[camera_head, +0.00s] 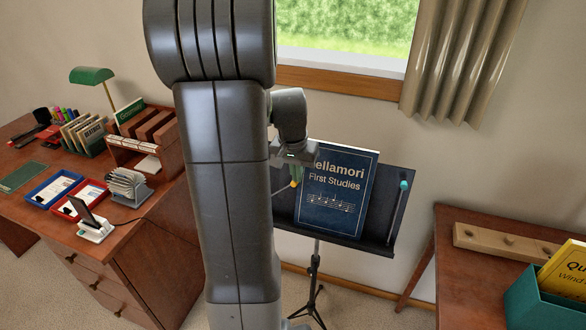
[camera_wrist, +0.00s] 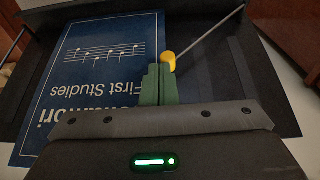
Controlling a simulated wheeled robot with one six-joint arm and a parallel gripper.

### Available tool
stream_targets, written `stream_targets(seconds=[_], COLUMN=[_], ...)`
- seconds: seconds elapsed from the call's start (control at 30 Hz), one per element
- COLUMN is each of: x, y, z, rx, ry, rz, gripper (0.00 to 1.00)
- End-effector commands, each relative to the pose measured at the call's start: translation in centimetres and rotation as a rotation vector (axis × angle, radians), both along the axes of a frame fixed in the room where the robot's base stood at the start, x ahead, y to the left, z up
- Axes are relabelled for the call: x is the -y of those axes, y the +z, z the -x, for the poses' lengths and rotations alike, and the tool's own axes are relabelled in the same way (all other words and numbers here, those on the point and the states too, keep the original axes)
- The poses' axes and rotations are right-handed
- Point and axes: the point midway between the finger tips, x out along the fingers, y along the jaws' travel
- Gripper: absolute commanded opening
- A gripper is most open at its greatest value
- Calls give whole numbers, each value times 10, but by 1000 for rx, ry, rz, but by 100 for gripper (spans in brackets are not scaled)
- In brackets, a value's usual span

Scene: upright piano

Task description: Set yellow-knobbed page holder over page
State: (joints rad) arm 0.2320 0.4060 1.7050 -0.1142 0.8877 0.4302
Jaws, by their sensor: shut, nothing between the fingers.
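The page holder with the yellow knob (camera_head: 293,184) is at the left side of the black music stand (camera_head: 377,243). In the wrist view its yellow knob (camera_wrist: 168,61) tops a thin grey rod (camera_wrist: 208,35), which slants away from the book over bare stand. The page is the dark blue book (camera_head: 345,186), "First Studies", upright on the stand; it lies at left in the wrist view (camera_wrist: 95,65). My gripper (camera_wrist: 160,72) is shut and empty, its green fingertips right beside the knob, on the book's side. I cannot tell whether they touch it.
A second holder with a teal knob (camera_head: 404,184) stands at the stand's right side, clear of the book. A wooden desk (camera_head: 130,245) with trays is at left. A brown piece of furniture (camera_head: 450,240) with a teal box (camera_head: 535,305) is at right.

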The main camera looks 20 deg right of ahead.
Motion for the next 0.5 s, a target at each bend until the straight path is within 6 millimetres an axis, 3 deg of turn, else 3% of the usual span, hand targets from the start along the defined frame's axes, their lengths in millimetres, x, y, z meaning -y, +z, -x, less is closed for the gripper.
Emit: stream_targets(seconds=[0.37,0.5], x=[1,2], y=[17,32], z=[-1,-2], rx=[4,5], ry=[0,0], rz=[1,1], gripper=[0,0])
